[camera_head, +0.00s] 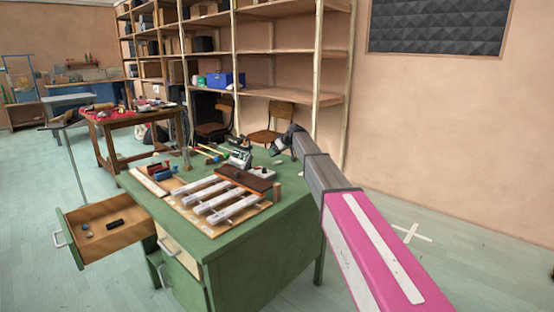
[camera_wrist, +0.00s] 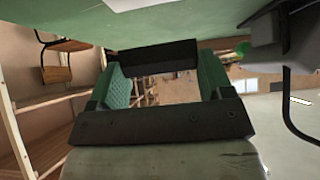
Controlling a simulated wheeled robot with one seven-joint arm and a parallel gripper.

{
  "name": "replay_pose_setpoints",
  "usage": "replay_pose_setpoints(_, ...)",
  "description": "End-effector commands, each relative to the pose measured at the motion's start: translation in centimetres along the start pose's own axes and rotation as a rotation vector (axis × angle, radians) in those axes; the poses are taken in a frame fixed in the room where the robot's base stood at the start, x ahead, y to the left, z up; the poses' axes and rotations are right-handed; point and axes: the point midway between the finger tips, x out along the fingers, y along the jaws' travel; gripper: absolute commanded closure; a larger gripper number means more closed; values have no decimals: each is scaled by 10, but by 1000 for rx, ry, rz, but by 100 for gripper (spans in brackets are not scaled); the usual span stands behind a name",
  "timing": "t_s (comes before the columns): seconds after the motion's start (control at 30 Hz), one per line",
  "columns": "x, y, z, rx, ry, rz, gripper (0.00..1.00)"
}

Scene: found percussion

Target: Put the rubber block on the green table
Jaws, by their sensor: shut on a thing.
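The green table (camera_head: 292,200) stands in the middle of the head view, with its top crowded. It shows as a green surface (camera_wrist: 60,14) along the top of the wrist view. My gripper (camera_head: 281,145) is over or beside the table's far right edge; the head view does not settle which. In the wrist view a black block (camera_wrist: 152,56), which looks like the rubber block, is held between the two green fingers of my gripper (camera_wrist: 160,70). It is apart from the tabletop as far as I can tell.
An open drawer (camera_head: 104,232) sticks out at the left with small dark things inside. Wooden shelves (camera_head: 280,97) and chairs stand behind. The table's front right corner looks bare.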

Motion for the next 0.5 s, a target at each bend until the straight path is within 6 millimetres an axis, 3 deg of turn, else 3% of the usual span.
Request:
replay_pose_setpoints(0.33,25,0,26,1,0,-1,50)
replay_pose_setpoints(0.5,28,0,29,0,1,0,50)
